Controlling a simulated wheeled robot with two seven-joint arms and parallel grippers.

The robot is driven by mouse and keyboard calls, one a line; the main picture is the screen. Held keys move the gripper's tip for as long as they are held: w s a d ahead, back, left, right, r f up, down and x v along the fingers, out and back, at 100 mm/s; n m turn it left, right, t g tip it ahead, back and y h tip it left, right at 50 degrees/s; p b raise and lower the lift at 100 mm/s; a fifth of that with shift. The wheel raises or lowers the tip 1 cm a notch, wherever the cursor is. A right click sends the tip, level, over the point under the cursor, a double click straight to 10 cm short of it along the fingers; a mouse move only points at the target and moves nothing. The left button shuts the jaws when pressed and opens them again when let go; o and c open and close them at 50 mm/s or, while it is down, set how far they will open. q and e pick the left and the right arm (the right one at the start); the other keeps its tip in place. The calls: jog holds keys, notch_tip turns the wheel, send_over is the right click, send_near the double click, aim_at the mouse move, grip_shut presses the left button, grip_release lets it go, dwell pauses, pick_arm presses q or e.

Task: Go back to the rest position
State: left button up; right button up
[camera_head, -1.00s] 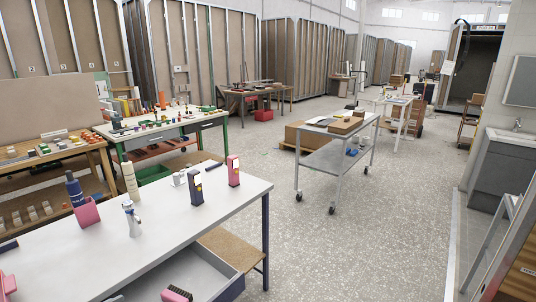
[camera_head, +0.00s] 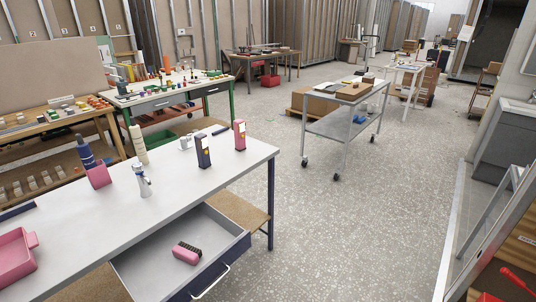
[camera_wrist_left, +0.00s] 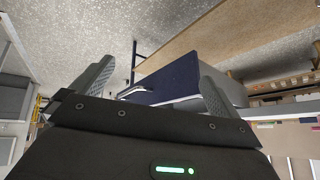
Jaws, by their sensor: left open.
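My left gripper (camera_wrist_left: 155,72) shows only in the left wrist view. Its two grey fingers are spread wide with nothing between them. Beyond the fingers is the dark blue drawer front (camera_wrist_left: 180,70) with its light handle (camera_wrist_left: 132,92); I cannot tell the exact gap to it. In the head view the workbench drawer (camera_head: 150,272) stands open, and a pink brush with dark bristles (camera_head: 186,254) lies in it. Neither arm shows in the head view, and my right gripper is not in view.
The white workbench (camera_head: 110,225) carries a pink tray (camera_head: 14,256), a pink cup (camera_head: 98,176), a chrome tap (camera_head: 142,182), a dark box (camera_head: 203,151) and a pink box (camera_head: 240,136). A grey cart (camera_head: 345,125) stands beyond. Speckled floor (camera_head: 350,230) is clear right of the bench.

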pick_arm(q)
jog(key=s+d+f+g, duration=0.1)
jog(key=s+d+g, duration=0.2)
jog(key=s+d, duration=0.3)
jog(key=s+a+f+g+b, duration=0.1)
jog(key=s+f+b, duration=0.15)
jog(key=f, duration=1.55)
jog(key=s+a+f+g+b, duration=0.1)
jog(key=s+f+b, duration=0.15)
jog(key=f, duration=1.45)
jog(key=s+a+f+b, duration=0.3)
jog(key=s+f, duration=1.1)
jog(key=f, duration=0.1)
jog(key=shift+a+f+m+g+b, duration=0.2)
jog(key=shift+f+m+g+b, duration=0.1)
jog(key=shift+f+m+g, duration=0.1)
jog(key=shift+c, duration=0.3)
